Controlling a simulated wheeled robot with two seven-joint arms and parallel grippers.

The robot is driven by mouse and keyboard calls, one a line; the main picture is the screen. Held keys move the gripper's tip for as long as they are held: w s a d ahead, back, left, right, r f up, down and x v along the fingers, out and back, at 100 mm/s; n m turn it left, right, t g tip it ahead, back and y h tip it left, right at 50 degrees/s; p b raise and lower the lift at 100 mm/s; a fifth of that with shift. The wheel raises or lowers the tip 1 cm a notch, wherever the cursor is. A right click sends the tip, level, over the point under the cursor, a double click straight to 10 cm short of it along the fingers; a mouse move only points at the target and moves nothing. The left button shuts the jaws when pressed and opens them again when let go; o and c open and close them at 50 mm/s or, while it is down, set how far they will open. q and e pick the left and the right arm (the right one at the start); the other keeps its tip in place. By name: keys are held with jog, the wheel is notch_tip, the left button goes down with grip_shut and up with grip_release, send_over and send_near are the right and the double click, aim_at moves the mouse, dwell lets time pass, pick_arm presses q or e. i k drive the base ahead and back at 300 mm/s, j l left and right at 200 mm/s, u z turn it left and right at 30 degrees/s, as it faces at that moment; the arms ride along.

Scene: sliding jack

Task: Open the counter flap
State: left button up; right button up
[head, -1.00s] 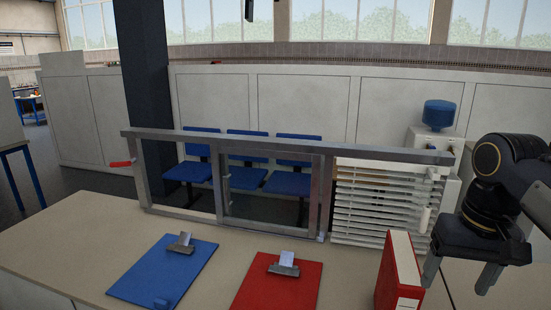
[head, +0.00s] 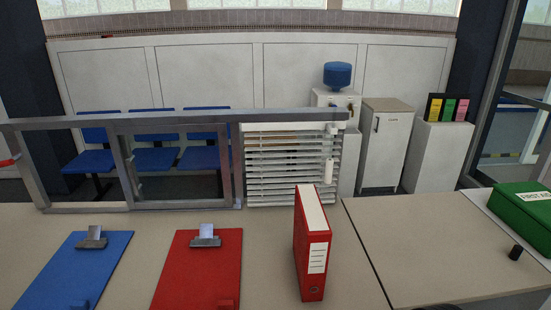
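The counter flap (head: 438,248) appears to be the separate beige panel at the right of the counter. It lies flat, level with the counter top (head: 265,262), with a dark seam along its left side. Neither of my grippers shows clearly. A dark sliver at the bottom edge, below the panel, is too cut off to identify.
A red binder (head: 312,262) stands upright on the counter just left of the seam. Red (head: 200,268) and blue (head: 75,268) clipboards lie further left. A green first aid box (head: 525,208) is at the right. A framed sliding window (head: 120,125) and blinds (head: 285,165) stand behind.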

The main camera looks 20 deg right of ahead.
aim_at(422, 250)
jog(key=z, duration=2)
jog(key=i+l+u, duration=0.65)
jog(key=i, duration=0.2)
